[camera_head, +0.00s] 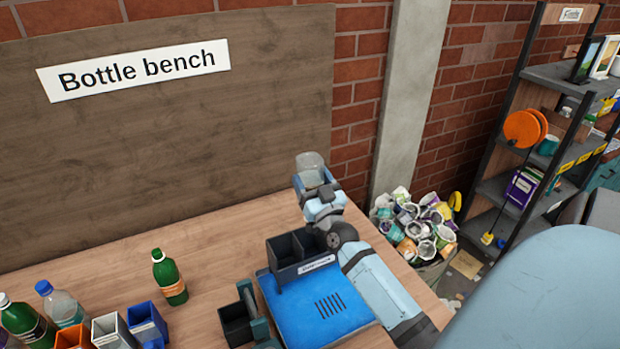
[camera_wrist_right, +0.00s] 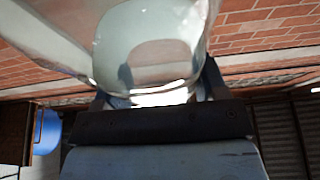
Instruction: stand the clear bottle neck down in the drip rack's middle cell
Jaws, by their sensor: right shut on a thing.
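My right gripper (camera_head: 314,184) is shut on the clear bottle (camera_head: 310,160), up above the bench near its back right edge. In the right wrist view the clear bottle (camera_wrist_right: 150,45) fills the top middle, between the fingers (camera_wrist_right: 155,95); its neck cannot be made out. A dark rack with open cells (camera_head: 285,248) and a small white label, too small to read, stands on a blue base in front of the gripper. It looks like the drip rack. My right arm covers its right end, so not all cells show. My left gripper is not in view.
A green bottle (camera_head: 170,278) stands left of the rack. More bottles, one blue-capped (camera_head: 60,305), and small coloured bins (camera_head: 147,324) are at the lower left. A dark open box (camera_head: 237,322) stands left of the blue base (camera_head: 330,312). The back middle of the bench is clear.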

